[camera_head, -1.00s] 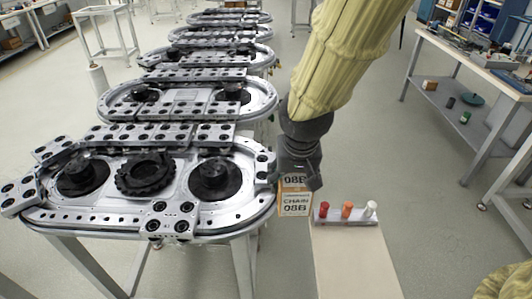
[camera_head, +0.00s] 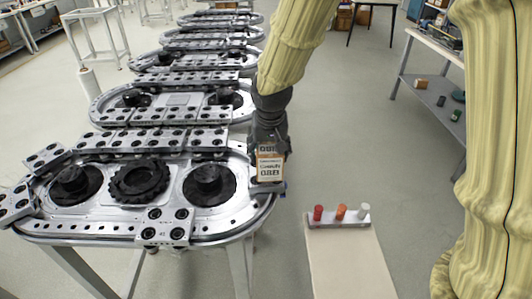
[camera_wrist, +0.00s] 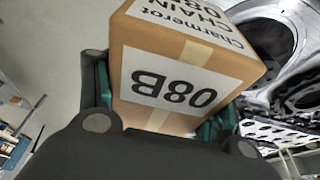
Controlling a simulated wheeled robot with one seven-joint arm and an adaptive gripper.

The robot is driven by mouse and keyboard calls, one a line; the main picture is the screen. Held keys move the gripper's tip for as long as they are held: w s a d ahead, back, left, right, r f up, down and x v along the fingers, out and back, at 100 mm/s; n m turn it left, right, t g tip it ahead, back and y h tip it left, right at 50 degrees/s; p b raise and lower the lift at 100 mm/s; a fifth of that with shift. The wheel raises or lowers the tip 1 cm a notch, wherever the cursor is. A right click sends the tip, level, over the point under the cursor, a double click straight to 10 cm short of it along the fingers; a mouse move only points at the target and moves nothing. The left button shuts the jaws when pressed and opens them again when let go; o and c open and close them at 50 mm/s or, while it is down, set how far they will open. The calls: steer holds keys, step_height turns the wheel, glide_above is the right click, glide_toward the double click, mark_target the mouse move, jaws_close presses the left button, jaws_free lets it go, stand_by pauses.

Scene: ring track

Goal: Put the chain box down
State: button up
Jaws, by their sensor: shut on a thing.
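The chain box (camera_head: 270,166) is a brown cardboard box with white labels reading "CHAIN" and "08B". My gripper (camera_head: 269,150) is shut on it, and the box looks upright in the head view. It shows at the right end of the nearest ring track (camera_head: 120,222), in front of that end. I cannot tell whether it touches the track. In the wrist view the box (camera_wrist: 180,80) fills the middle between the two fingers, with metal track parts to its right. Its underside is hidden.
A beige board (camera_head: 345,265) lies right of the track, with a small rack (camera_head: 338,220) of red, orange and white pegs at its far end. More ring tracks (camera_head: 170,98) stand behind. A workbench (camera_head: 430,60) stands at the right. Grey floor between is clear.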

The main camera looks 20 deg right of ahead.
steer(key=shift+w, duration=1.2)
steer(key=shift+w+f+p, duration=0.1)
steer(key=shift+f+p, duration=0.15)
steer(key=shift+p, duration=0.05)
steer(key=shift+f+p, duration=0.3)
steer(key=shift+f, duration=1.25)
steer(key=o, duration=1.9)
steer(key=shift+f, duration=0.1)
steer(key=shift+c, duration=0.2)
steer(key=shift+b+v, duration=0.6)
steer(key=shift+v, duration=5.45)
